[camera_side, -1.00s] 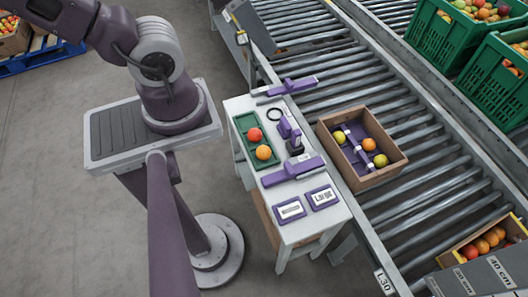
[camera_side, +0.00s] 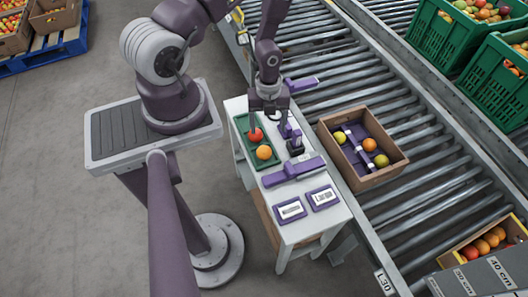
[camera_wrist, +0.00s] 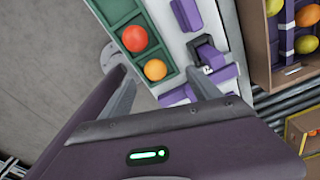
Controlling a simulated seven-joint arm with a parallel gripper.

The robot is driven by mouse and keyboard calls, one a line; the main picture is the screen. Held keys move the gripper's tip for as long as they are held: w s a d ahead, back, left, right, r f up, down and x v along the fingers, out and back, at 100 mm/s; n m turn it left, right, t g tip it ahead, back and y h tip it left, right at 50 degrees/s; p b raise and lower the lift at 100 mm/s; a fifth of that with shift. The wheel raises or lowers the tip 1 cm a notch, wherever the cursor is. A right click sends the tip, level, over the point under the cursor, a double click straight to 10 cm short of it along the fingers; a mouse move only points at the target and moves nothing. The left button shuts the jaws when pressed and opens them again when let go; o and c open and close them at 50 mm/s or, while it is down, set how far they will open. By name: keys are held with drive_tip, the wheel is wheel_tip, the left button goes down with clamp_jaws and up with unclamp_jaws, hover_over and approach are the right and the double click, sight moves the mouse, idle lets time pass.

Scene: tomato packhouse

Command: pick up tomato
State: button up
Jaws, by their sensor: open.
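A red tomato (camera_side: 256,136) and an orange tomato (camera_side: 264,152) sit in a green tray (camera_side: 269,165) on the white table. The red tomato (camera_wrist: 135,38) and orange tomato (camera_wrist: 155,69) also show in the wrist view, the red one farther from my gripper in that picture. My gripper (camera_side: 268,122) is open and empty, pointing down over the table's far part. In the side view its left finger overlaps the red tomato; I cannot tell whether they touch. In the wrist view the orange tomato lies between the fingertips of my gripper (camera_wrist: 160,82).
Purple devices (camera_side: 292,169) stand on the table close to the tray's right. Two label plates (camera_side: 291,209) lie at its near end. A cardboard box (camera_side: 378,181) with a purple divider and several tomatoes stands on the roller conveyor (camera_side: 420,150). Green crates (camera_side: 497,80) stand beyond.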

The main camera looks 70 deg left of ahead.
sight(264, 148)
drive_tip(key=s+f, duration=0.1)
drive_tip(key=s+d+f+m, duration=0.1)
drive_tip(key=f, duration=0.7)
drive_tip(key=shift+d+f, duration=0.3)
drive_tip(key=shift+f, duration=0.05)
drive_tip(key=shift+c, duration=0.4)
drive_tip(key=c, duration=0.9)
